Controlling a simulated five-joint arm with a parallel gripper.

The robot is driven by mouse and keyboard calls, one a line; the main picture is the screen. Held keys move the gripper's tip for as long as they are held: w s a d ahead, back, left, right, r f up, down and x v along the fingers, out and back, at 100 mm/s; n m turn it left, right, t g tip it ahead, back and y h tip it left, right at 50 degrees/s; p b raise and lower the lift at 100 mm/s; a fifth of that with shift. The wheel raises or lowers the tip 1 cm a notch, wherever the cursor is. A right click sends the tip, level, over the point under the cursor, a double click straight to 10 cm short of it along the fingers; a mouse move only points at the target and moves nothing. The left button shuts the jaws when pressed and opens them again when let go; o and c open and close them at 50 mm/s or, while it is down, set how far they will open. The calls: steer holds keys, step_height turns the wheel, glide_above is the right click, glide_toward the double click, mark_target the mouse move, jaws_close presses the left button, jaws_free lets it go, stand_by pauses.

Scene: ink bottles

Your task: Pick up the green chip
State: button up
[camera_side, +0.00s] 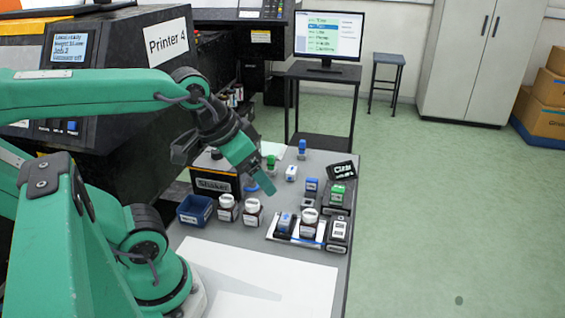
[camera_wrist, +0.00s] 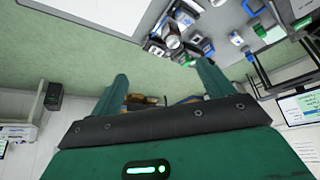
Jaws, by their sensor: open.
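Two small green-topped pieces show in the side view, and I cannot tell which is the green chip. One green piece (camera_side: 338,191) sits at the right of the grey table in a dark holder. The other green piece (camera_side: 271,161) stands farther back, just beyond my gripper. My gripper (camera_side: 266,186) hangs tilted above the table, fingers pointing down and right, with nothing seen between them. In the wrist view its two fingers (camera_wrist: 162,76) stand wide apart. A small green-topped piece (camera_wrist: 183,17) shows near the top of the wrist view.
White-capped bottles (camera_side: 252,213) and a blue bin (camera_side: 195,210) stand at the left. A tray (camera_side: 284,238) holds a bottle and a blue-topped piece. Blue-topped pieces (camera_side: 302,149) stand farther back. A box labelled Shaker (camera_side: 214,184) is close behind. A white sheet (camera_side: 255,270) covers the clear front.

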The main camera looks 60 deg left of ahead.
steer(key=c, duration=0.8)
steer(key=m+g, duration=0.5)
steer(key=m, duration=0.4)
glide_above(339, 189)
steer(key=f, duration=1.2)
steer(key=shift+s+d, duration=0.15)
steer(key=shift+s, duration=0.15)
steer(key=shift+w+f+g, duration=0.3)
steer(key=shift+f, duration=4.1)
